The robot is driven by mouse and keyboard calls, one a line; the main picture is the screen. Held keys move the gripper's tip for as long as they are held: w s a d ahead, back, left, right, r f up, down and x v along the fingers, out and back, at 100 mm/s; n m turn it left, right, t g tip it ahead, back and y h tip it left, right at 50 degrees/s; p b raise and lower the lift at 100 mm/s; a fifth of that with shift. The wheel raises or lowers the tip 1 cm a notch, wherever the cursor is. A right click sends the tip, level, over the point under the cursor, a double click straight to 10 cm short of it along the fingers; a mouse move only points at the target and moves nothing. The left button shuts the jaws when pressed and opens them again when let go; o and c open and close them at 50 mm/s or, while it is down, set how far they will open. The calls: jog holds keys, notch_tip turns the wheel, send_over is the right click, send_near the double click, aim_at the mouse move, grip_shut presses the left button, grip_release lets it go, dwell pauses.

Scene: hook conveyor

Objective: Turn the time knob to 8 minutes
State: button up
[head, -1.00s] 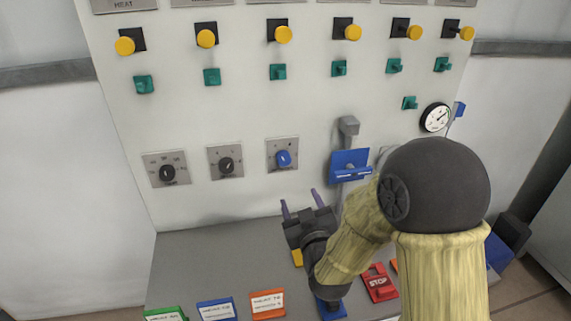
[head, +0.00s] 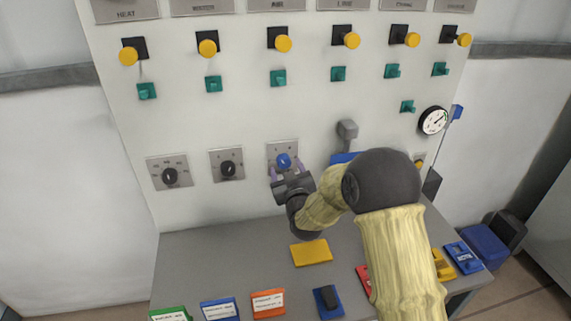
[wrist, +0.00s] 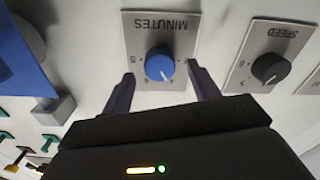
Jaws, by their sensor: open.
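The time knob (wrist: 160,64) is blue, on a grey plate labelled MINUTES (wrist: 160,30), which appears upside down in the wrist view. A white pointer line shows on the knob; most of the scale is too small to read. In the head view the knob (head: 284,161) is the rightmost of three knobs in the lower row. My gripper (wrist: 160,82) is open, with one finger to each side of the knob's near part. The fingers appear apart from the knob. In the head view my gripper (head: 287,174) is just below and in front of it.
A black speed knob (wrist: 270,68) sits beside the time knob, and another black knob (head: 170,176) is farther left. A blue part (head: 345,157) is right of the time knob, partly hidden by my arm. Coloured blocks, including a yellow one (head: 311,252), lie on the grey shelf.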

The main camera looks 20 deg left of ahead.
jog(key=shift+x, duration=1)
jog(key=c, duration=1)
jog(key=shift+o, duration=0.2)
